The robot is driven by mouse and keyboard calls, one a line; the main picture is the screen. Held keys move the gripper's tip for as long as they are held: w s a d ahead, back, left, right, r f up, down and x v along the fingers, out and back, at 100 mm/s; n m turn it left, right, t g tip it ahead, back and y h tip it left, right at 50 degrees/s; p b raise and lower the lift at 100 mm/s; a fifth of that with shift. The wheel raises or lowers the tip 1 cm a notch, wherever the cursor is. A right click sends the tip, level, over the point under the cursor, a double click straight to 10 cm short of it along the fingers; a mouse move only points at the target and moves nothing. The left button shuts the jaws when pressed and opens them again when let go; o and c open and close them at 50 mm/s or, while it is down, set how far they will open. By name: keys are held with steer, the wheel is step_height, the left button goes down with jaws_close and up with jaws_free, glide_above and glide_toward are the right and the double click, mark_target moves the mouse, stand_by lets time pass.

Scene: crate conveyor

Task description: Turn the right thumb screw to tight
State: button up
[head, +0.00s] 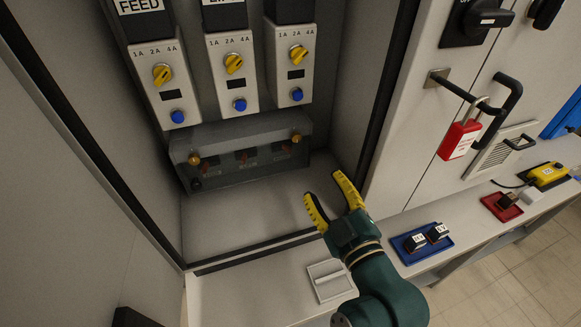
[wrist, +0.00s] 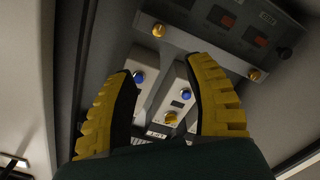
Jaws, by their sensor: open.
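The right thumb screw (head: 296,138) is a small brass knob at the upper right of the dark grey panel (head: 225,178) low in the cabinet. The wrist view looks upside down, so this screw (wrist: 158,30) shows there at the upper left. The left thumb screw (head: 193,159) also shows in the wrist view (wrist: 254,74). How tight either screw is cannot be told. My gripper (head: 323,186) is open and empty, with yellow ridged fingers, at the cabinet's front right, apart from the panel. In the wrist view the right screw lies beyond the fingertips (wrist: 160,68).
Several modules with yellow knobs and blue buttons (head: 239,105) hang above the panel. The cabinet's right edge (head: 385,100) is close to my gripper. A red padlock (head: 460,139) hangs at right. Trays, including a blue one (head: 422,243), lie on the ledge. The cabinet floor is clear.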

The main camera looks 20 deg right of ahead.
mark_target(297, 139)
steer(key=w+b, duration=0.1)
steer(key=w, duration=0.4)
steer(key=w+b, duration=0.1)
steer(key=w, duration=0.5)
steer(key=w+b, duration=0.2)
steer(key=w, duration=0.3)
steer(key=shift+w+d, duration=0.25)
steer(key=shift+d, duration=0.05)
jaws_close()
